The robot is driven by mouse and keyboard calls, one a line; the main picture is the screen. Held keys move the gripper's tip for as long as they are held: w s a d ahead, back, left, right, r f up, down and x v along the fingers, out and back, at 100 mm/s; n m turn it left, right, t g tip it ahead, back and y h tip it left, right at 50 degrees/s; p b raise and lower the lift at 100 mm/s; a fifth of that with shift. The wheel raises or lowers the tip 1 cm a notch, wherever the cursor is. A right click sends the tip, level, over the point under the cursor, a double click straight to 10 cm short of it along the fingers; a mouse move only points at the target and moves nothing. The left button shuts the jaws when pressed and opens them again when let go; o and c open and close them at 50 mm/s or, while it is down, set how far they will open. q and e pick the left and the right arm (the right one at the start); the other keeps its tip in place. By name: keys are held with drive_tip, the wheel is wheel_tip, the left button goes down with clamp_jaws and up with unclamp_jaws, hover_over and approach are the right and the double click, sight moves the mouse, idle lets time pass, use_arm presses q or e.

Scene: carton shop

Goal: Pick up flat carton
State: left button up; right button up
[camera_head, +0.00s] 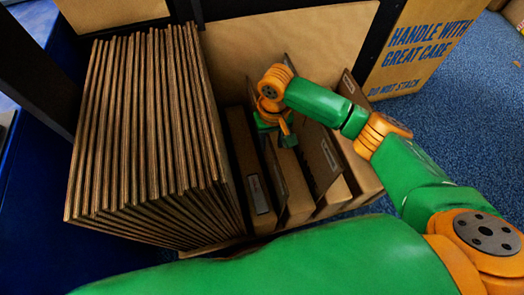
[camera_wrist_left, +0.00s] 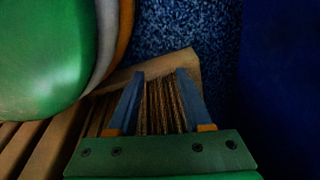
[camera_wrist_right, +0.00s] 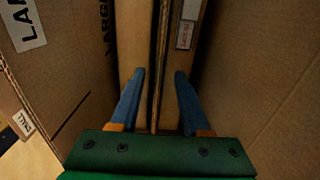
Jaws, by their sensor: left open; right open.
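Flat brown cartons stand on edge in a dense row (camera_head: 150,120) at the left of the head view. More upright cartons (camera_head: 325,160), some with white labels, stand spaced apart to its right. My right gripper (camera_head: 275,132) is above these spaced cartons. In the right wrist view it is open (camera_wrist_right: 158,76), with blue fingers on either side of a thin upright carton edge (camera_wrist_right: 157,60); contact is unclear. My left gripper (camera_wrist_left: 160,74) is open in the left wrist view, its fingers framing several carton edges (camera_wrist_left: 160,105). It cannot be made out in the head view.
A large carton (camera_head: 415,45) printed "HANDLE WITH GREAT CARE" stands at the back right. A brown panel (camera_head: 285,45) stands behind the cartons. Blue speckled floor (camera_head: 450,110) is free to the right. My left arm covers the front of the head view.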

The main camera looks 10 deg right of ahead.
sight(272, 155)
drive_tip(key=f+b, duration=0.1)
drive_tip(key=f, duration=0.2)
drive_tip(key=s+f+b, duration=0.1)
drive_tip(key=f, duration=0.1)
drive_tip(key=shift+d+f+b, duration=0.15)
drive_tip(key=shift+f+b, duration=0.05)
drive_tip(key=shift+b, duration=0.1)
drive_tip(key=shift+f, duration=0.35)
use_arm(q)
drive_tip(key=shift+w+d+f, duration=0.15)
drive_tip(key=shift+w+d, duration=0.4)
drive_tip(key=shift+w, duration=0.05)
drive_tip(key=shift+w+d+f, duration=0.15)
drive_tip(key=shift+w+d, duration=0.4)
use_arm(e)
drive_tip(key=shift+r, duration=0.1)
clamp_jaws()
drive_tip(key=shift+w, duration=0.1)
